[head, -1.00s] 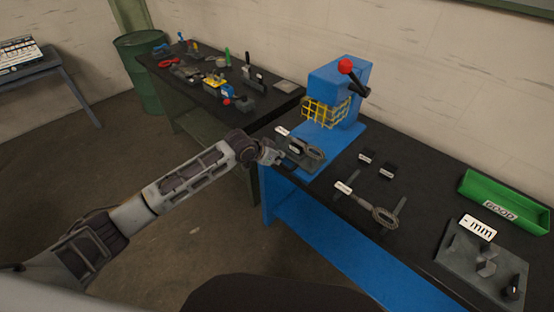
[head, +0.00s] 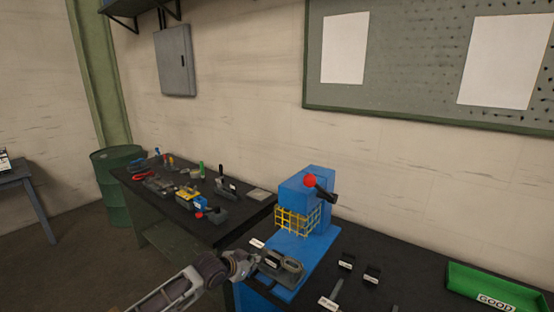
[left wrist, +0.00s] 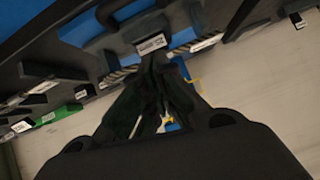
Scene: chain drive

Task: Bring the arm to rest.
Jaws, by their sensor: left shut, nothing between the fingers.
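My left arm comes in from the bottom left of the head view. Its gripper (head: 254,265) is beside the left end of a dark fixture (head: 270,272) in front of the blue press (head: 308,205). A grey oval chain-like part (head: 292,264) lies at that fixture. I cannot tell whether the gripper touches the fixture. In the left wrist view the fingers (left wrist: 155,65) are shut with nothing between them, close to a small white label. My right gripper is not in view.
A green GOOD bin (head: 490,285) stands at the right on the black bench. A second bench (head: 225,235) with several tools is at the left, near a green barrel (head: 113,205).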

